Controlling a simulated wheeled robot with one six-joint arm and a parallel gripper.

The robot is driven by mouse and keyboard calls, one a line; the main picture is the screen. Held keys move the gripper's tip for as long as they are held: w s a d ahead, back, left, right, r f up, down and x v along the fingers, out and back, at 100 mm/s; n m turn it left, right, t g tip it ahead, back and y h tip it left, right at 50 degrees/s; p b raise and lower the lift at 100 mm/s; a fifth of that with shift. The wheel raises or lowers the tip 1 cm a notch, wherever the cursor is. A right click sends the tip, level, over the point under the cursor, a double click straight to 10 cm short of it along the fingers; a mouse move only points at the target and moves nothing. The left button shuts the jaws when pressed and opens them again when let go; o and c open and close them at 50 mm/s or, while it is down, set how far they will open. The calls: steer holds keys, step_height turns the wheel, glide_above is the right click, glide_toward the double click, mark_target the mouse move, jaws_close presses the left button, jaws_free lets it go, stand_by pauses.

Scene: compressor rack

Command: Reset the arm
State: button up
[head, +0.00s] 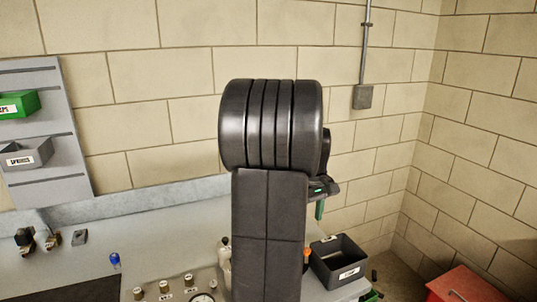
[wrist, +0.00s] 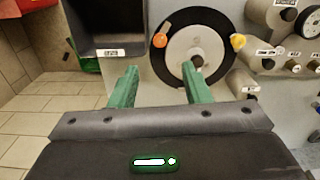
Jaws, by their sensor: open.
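My gripper (wrist: 161,76) is open and empty in the wrist view, its two green fingers well apart. The fingers point toward a panel with a round black disc (wrist: 180,48) and a dark bin (wrist: 108,22). Nothing is between the fingertips. In the head view my arm stands upright in the middle and hides part of the bench behind it. Only a bit of my gripper (head: 320,207) shows there, right of the arm and above a dark bin (head: 340,264).
The grey bench (head: 120,235) carries a blue-topped item (head: 115,260), dark fittings (head: 25,238) and a row of knobs. A green bin (head: 18,103) and a grey bin (head: 27,152) hang at left. A red box (head: 465,285) stands at lower right. A conduit box (head: 362,96) is on the wall.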

step_height(320, 180, down, 11)
steer(key=shift+r, duration=0.1)
stand_by(0.3)
